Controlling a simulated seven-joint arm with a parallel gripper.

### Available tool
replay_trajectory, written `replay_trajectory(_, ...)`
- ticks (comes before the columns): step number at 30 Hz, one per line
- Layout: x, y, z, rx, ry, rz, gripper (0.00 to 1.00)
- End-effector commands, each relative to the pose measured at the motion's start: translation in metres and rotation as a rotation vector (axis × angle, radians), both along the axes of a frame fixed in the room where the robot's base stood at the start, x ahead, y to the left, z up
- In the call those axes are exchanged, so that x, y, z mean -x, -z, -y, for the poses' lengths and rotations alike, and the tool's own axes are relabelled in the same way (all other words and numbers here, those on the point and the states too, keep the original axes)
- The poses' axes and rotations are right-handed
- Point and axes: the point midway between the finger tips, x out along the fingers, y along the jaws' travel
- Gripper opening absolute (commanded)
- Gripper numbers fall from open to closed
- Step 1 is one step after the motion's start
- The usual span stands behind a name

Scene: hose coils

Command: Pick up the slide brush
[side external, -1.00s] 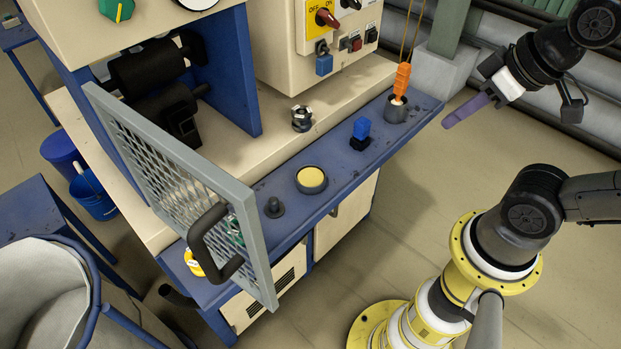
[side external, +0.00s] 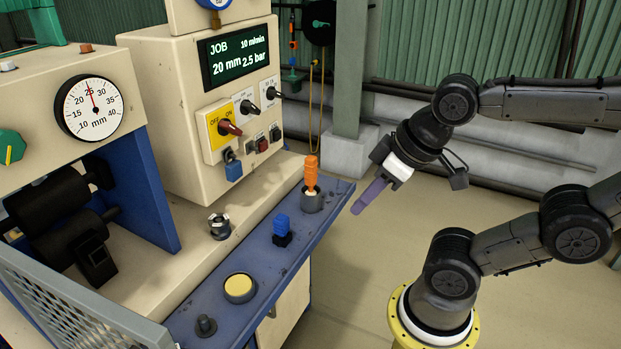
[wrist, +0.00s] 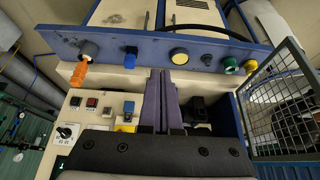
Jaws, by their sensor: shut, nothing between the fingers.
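An orange-handled tool (side external: 311,176), which looks like the slide brush, stands upright in a dark round cup (side external: 313,202) on the blue ledge; its lower end is hidden in the cup. It also shows at the left in the wrist view (wrist: 81,76). My gripper (side external: 357,208) has purple fingers and hangs in the air to the right of the cup, apart from it. In the wrist view my gripper's fingers (wrist: 160,76) lie side by side, shut and empty.
The blue ledge (side external: 262,262) also carries a blue block-like part (side external: 281,229), a yellow round button (side external: 239,288) and a dark knob (side external: 206,325). A control box (side external: 222,85) rises behind the ledge. A mesh guard (side external: 70,312) stands at lower left.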

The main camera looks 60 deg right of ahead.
Motion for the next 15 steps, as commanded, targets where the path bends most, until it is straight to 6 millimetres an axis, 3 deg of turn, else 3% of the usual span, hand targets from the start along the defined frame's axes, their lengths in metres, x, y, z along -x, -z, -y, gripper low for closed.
replay_trajectory(6, 0.0000, 0.0000, 0.0000, 0.000, 0.000, 0.000, 0.02)
replay_trajectory(15, 0.0000, 0.0000, 0.0000, 0.000, 0.000, 0.000, 0.56)
